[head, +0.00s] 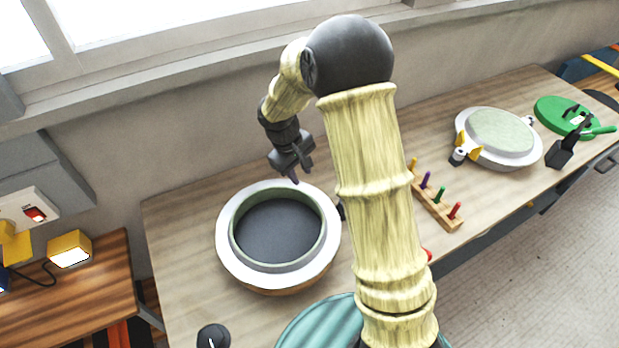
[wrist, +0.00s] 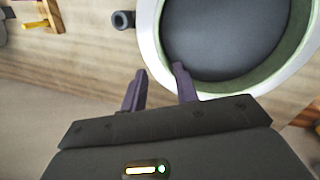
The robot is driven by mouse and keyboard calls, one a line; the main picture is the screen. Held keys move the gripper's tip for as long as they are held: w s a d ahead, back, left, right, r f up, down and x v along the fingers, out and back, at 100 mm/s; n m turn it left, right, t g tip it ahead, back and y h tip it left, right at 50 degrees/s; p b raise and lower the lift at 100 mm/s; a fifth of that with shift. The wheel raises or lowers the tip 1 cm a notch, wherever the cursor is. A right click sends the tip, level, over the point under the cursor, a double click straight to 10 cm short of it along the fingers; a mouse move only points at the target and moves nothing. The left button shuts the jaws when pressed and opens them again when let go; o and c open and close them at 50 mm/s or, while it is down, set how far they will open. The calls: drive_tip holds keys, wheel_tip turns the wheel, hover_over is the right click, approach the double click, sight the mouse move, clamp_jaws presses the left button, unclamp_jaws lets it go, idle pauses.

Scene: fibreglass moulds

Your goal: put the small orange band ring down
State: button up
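I see no small orange band ring in either view. My gripper (head: 296,172) is above the back right rim of a round mould (head: 237,259) with a white flange, a pale green inner wall and a dark grey floor. In the wrist view my two dark fingers (wrist: 159,80) stand apart with nothing visible between them. The right finger overlaps the edge of the mould (wrist: 146,35); the left one is over the table top.
A wooden rack (head: 437,208) with coloured pegs stands right of my arm. Behind it are a white-rimmed round mould (head: 502,133) and a green disc (head: 556,112). A teal round thing (head: 318,325) is at the front, beside a black knob (head: 213,337). Bare table (head: 180,215) lies left of the mould.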

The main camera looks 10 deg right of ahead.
drive_tip(key=s+d+r+m+t+y, duration=0.1)
drive_tip(key=s+d+r+m, duration=0.2)
drive_tip(key=s, duration=0.6)
drive_tip(key=s+d+r+m+t+y, duration=0.1)
drive_tip(key=s+d+r+m, duration=0.2)
drive_tip(key=s, duration=0.6)
drive_tip(key=shift+r+m+y, duration=0.3)
drive_tip(key=shift+r, duration=0.2)
